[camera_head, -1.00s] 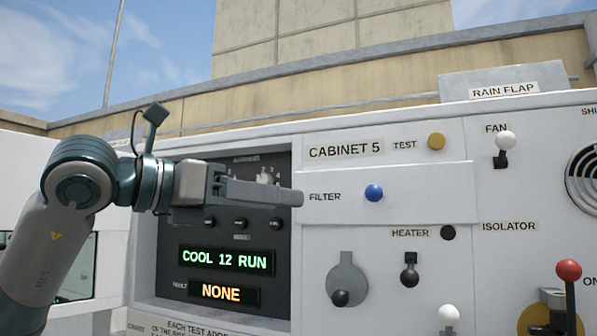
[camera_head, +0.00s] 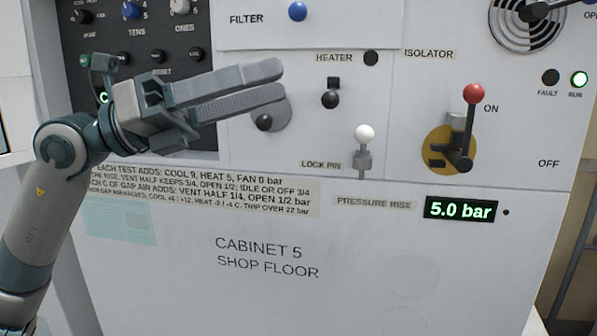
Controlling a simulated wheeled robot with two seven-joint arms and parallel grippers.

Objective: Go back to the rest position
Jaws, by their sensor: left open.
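My left gripper (camera_head: 281,81) is in the upper left of the head view, in front of the cabinet panel. Its two long grey fingers point right with a narrow gap between them, and nothing is between them. The fingers overlap the view of a round grey plate with a black knob (camera_head: 264,122). I cannot tell whether they touch it. My left arm comes up from the lower left corner. My right gripper is not in view.
The white cabinet front (camera_head: 300,270) fills most of the view. The red-knobbed isolator lever (camera_head: 473,94) stands upright by ON. A white lock pin (camera_head: 364,133), black heater lever (camera_head: 330,99) and blue filter knob (camera_head: 297,11) stick out. The pressure display (camera_head: 460,209) reads 5.0 bar.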

